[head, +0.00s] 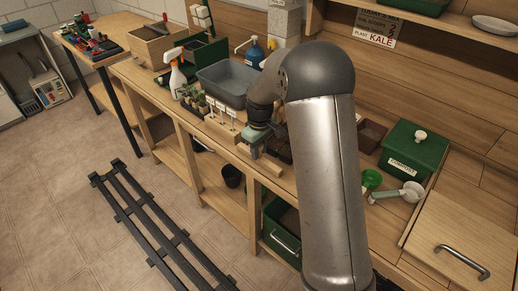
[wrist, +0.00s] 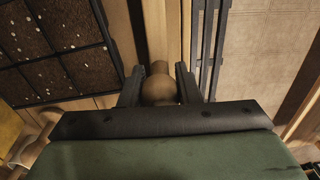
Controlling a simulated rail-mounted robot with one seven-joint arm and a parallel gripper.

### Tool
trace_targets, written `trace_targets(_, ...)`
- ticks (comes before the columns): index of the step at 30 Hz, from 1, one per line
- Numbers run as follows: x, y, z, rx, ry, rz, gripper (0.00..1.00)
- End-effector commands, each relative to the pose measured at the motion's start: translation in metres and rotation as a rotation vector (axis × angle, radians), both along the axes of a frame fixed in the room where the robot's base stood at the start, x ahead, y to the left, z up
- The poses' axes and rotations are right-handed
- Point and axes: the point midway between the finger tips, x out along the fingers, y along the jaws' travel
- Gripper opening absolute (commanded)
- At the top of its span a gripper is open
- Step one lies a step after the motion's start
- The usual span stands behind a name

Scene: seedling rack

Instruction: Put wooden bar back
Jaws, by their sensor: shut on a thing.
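The wooden bar (head: 266,168) is a pale strip lying along the front edge of the bench, below my gripper in the head view. In the wrist view, a round wooden knob (wrist: 159,90) sits between the two dark fingers of my gripper (wrist: 160,76). The fingers are shut on the knob, one on each side. In the head view my gripper (head: 256,150) points down at the bar, and my arm hides part of the bench behind it. Whether the bar touches the bench top along its length is not clear.
A soil-filled cell tray (wrist: 50,45) lies beside the bar. Small potted seedlings (head: 197,101), a grey tub (head: 224,84) and a spray bottle (head: 178,77) stand farther left. A green compost box (head: 403,150) and scoop (head: 408,191) stand right. Floor is below the front edge.

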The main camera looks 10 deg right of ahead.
Motion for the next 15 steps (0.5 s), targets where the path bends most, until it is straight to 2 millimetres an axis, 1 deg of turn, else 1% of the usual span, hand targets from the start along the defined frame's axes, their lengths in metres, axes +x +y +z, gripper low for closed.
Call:
trace_targets(4,-0.0001,0.0001,-0.0051,0.000,0.000,0.000,0.12)
trace_targets(5,-0.0001,0.0001,-0.0036,0.000,0.000,0.000,0.38)
trace_targets(13,-0.0001,0.0001,-0.0027,0.000,0.000,0.000,0.39)
trace_targets(15,-0.0001,0.0002,0.0007,0.000,0.000,0.000,0.39)
